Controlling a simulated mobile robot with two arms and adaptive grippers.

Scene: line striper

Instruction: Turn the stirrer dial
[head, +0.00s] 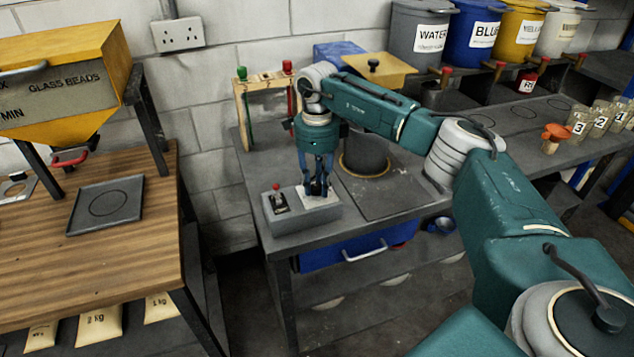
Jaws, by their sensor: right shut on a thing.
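A grey control box (300,218) sits on the front left of the grey bench. A white plate (306,200) on the right part of its top bears the stirrer dial, a small dark knob mostly hidden by the fingers. My right gripper (317,188) points straight down over this plate, and its fingers are shut on the stirrer dial. The dial's markings and its setting are too small and covered to read. My left gripper is not in view.
A red-tipped switch (278,196) stands on the box's left part. Behind my right arm are a dark round vessel (365,157) and a wooden rack (265,105). A wooden table (90,235) with a yellow hopper (65,85) is at left, across a gap.

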